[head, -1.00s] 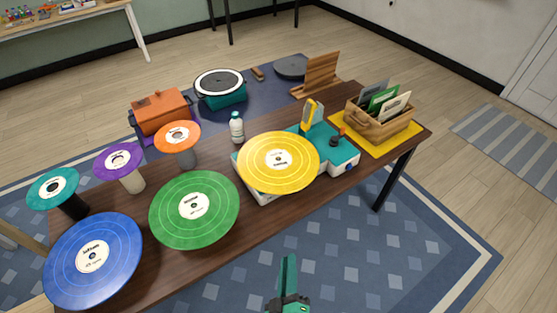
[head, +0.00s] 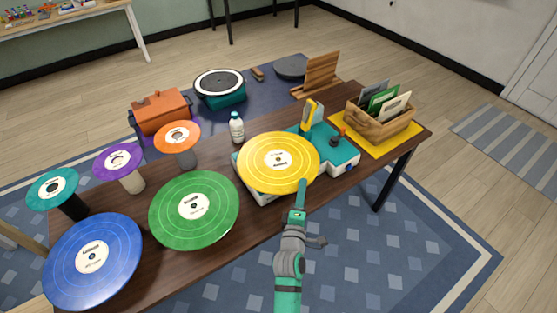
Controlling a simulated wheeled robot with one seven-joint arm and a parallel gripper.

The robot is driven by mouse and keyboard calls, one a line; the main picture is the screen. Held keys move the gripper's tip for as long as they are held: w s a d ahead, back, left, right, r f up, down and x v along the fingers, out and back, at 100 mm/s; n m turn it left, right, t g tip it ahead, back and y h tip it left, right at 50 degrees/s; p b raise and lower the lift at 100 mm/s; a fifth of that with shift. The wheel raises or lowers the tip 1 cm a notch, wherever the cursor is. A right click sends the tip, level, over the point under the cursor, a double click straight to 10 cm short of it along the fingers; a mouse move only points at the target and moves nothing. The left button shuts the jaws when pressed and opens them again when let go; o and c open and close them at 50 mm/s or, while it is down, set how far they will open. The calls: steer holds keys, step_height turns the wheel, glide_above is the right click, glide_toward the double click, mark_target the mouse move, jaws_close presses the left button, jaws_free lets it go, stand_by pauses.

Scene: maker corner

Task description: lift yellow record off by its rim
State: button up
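The yellow record (head: 262,172) lies flat on the teal and white record player (head: 346,156), its pale label facing up. It overhangs the player's front edge. My gripper (head: 302,188) is at the record's front right rim in the head view, pointing away from me. Its teal finger end overlaps the rim in the picture. I cannot tell whether it touches the rim, or whether the fingers are open or shut, since they are seen edge-on. The record sits level, with no visible lift.
A green record (head: 180,222) and a blue record (head: 72,262) stand at the left front. Small teal (head: 46,196), purple (head: 110,152) and orange (head: 170,128) discs sit on posts behind. A bottle (head: 237,131) stands behind the player. A wooden crate (head: 373,126) is on the right.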

mark_target(306, 173)
steer(key=shift+w+d, duration=0.25)
steer(key=shift+w, duration=0.9)
steer(key=shift+w+d, duration=0.2)
steer(key=shift+w, duration=0.95)
steer(key=shift+w+d, duration=0.25)
steer(key=shift+w, duration=0.9)
steer(key=shift+c, duration=0.4)
jaws_close()
